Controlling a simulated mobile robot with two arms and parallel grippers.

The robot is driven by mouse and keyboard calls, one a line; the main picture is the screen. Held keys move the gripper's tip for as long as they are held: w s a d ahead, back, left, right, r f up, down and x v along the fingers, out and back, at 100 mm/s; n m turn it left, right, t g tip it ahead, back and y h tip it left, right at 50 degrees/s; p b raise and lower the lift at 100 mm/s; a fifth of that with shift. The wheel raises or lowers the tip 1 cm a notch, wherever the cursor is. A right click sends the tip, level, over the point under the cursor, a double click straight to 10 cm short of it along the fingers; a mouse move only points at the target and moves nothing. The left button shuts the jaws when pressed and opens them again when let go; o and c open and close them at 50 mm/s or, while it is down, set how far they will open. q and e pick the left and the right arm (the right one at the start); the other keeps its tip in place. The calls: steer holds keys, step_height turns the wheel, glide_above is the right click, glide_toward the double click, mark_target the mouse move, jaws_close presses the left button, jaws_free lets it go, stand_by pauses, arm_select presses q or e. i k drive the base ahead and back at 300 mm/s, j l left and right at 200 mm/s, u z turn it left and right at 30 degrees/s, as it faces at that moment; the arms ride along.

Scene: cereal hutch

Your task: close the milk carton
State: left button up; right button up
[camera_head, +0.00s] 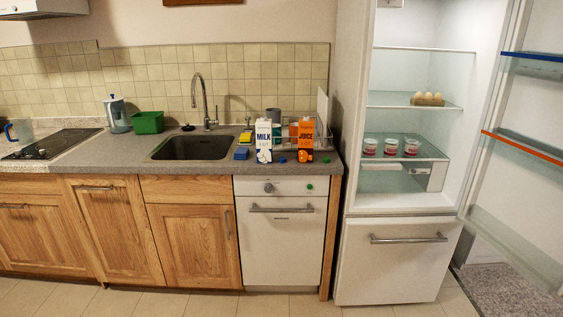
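The milk carton (263,140) is white with dark "MILK" lettering and blue marks low on its front. It stands upright on the grey counter to the right of the sink, near the front edge. The picture is too small to tell the state of its top. A small blue round piece (283,160) lies just right of its base. Neither of my grippers is in view.
An orange juice carton (306,139) stands right of the milk. A dish rack (322,135) is behind them.

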mark_target(263, 126)
steer(key=i+l+u, duration=0.1)
steer(key=i+l, duration=0.25)
steer(key=i+l+u, duration=0.1)
steer(key=i+l, duration=0.3)
steer(key=i+l+u, duration=0.1)
steer(key=i+l, duration=0.3)
steer(key=i+l+u, duration=0.15)
steer(key=i+l, duration=0.25)
steer(key=i+l+u, duration=0.1)
steer(key=i+l, duration=0.25)
steer(key=l, duration=0.2)
steer(key=i+l+u, duration=0.1)
steer(key=i+l, duration=0.2)
steer(key=l, duration=0.2)
